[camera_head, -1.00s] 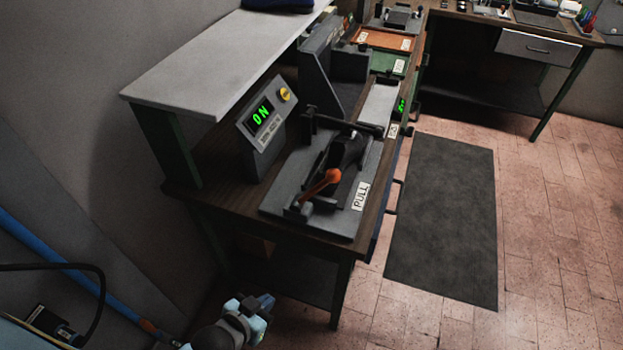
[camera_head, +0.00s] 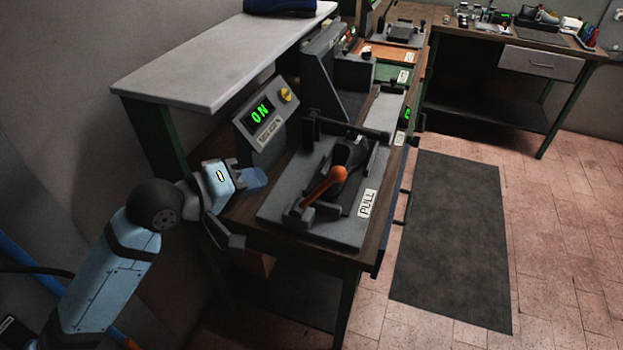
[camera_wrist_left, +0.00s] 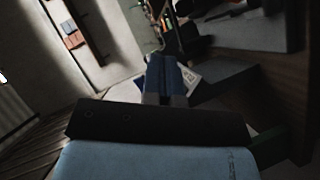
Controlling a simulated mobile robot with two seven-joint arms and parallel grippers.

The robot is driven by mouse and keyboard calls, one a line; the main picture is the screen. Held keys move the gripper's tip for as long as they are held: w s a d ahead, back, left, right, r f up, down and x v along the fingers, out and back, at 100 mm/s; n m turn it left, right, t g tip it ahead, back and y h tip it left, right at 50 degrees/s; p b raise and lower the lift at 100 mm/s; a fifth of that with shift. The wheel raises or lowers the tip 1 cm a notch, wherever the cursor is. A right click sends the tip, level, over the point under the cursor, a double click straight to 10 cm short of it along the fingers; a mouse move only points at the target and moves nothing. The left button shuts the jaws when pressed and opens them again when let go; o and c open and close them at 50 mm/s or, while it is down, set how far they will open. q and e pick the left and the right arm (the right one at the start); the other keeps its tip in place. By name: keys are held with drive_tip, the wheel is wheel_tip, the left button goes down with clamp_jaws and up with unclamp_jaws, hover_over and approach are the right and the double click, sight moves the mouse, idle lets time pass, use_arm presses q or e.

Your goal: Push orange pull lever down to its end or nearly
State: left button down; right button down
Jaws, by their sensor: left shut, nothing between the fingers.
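The orange pull lever (camera_head: 324,185) is a rounded handle on a dark press mounted on a grey base plate (camera_head: 345,231) marked PULL. The lever slants, its low end toward the near left of the plate and its other end up toward the press body (camera_head: 350,153). My left gripper (camera_head: 256,178) is shut and empty, left of the lever and clear of it, over the left part of the bench. In the left wrist view its blue fingers (camera_wrist_left: 166,76) are together, and I cannot make out the lever. My right gripper is not in view.
A display box (camera_head: 265,116) reading ON, with a yellow knob, stands behind the gripper. A grey shelf (camera_head: 215,62) overhangs the bench at the left. More press stations continue toward the back. A dark mat (camera_head: 450,240) lies on the open floor at the right.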

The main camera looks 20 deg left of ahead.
use_arm(q)
hover_over(319, 191)
drive_tip(key=s+a, duration=0.2)
drive_tip(key=a, duration=0.2)
wheel_tip(319, 191, down, 3)
drive_tip(key=d, duration=0.1)
drive_tip(key=d+f, duration=0.2)
drive_tip(key=shift+w+d+p, duration=0.3)
drive_tip(key=shift+w+p, duration=0.1)
